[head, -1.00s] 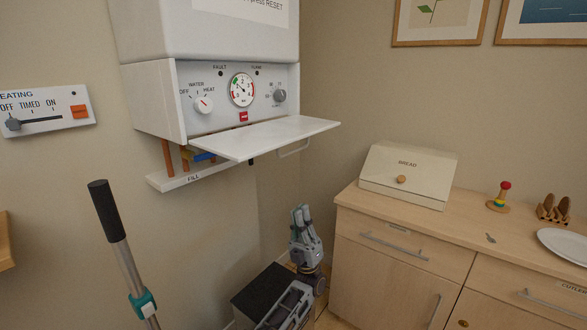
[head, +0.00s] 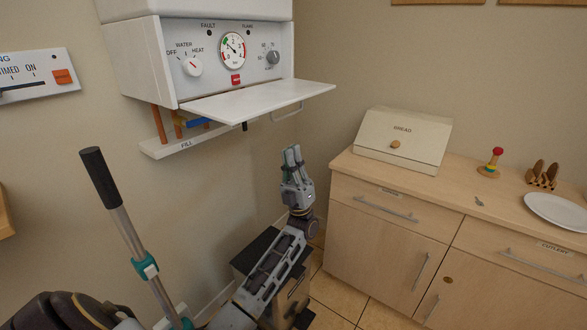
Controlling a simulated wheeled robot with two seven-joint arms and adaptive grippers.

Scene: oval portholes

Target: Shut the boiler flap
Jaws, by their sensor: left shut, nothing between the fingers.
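The white boiler (head: 130,60) hangs on the wall at upper left, with its control panel showing dials and a gauge. Its flap (head: 262,101) is open, sticking out nearly level below the panel. A thin wire handle (head: 287,114) hangs under the flap's right part. My left gripper (head: 292,153) is shut and empty, fingers pointing up. In the picture it is below the flap's right part and the handle, apart from both. My right gripper is not in view.
Pipes and a ledge marked FILL (head: 190,142) sit under the boiler. A black-gripped pole (head: 122,222) stands at left. A wooden cabinet (head: 390,230) at right carries a bread box (head: 402,140), a ring toy (head: 490,163) and a plate (head: 558,212).

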